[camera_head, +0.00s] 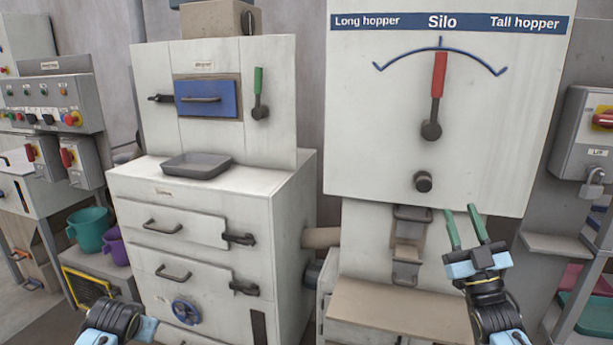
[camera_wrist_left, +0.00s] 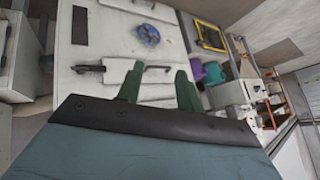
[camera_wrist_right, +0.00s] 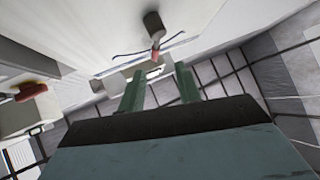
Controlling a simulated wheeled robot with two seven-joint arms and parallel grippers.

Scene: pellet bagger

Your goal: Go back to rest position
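My right gripper (camera_head: 464,226) is raised in front of the silo panel's lower edge, its two green fingers apart with nothing between them. The right wrist view also shows its open, empty fingers (camera_wrist_right: 158,88). My left gripper's wrist shows at the bottom left of the head view, with its fingers hidden there. In the left wrist view the left gripper (camera_wrist_left: 158,82) has its green fingers apart and empty, in front of the cabinet with drawers. The silo panel (camera_head: 370,120) carries a red-handled lever (camera_head: 438,85) pointing up at "Silo".
The white drawer cabinet (camera_head: 285,235) stands left of centre with a grey tray (camera_head: 197,165) on top. A green-handled lever (camera_head: 258,90) is above it. Teal (camera_head: 88,228) and purple buckets stand at the left. A padlocked box (camera_head: 585,130) is at the right. A beige ledge (camera_head: 400,315) juts out below the silo.

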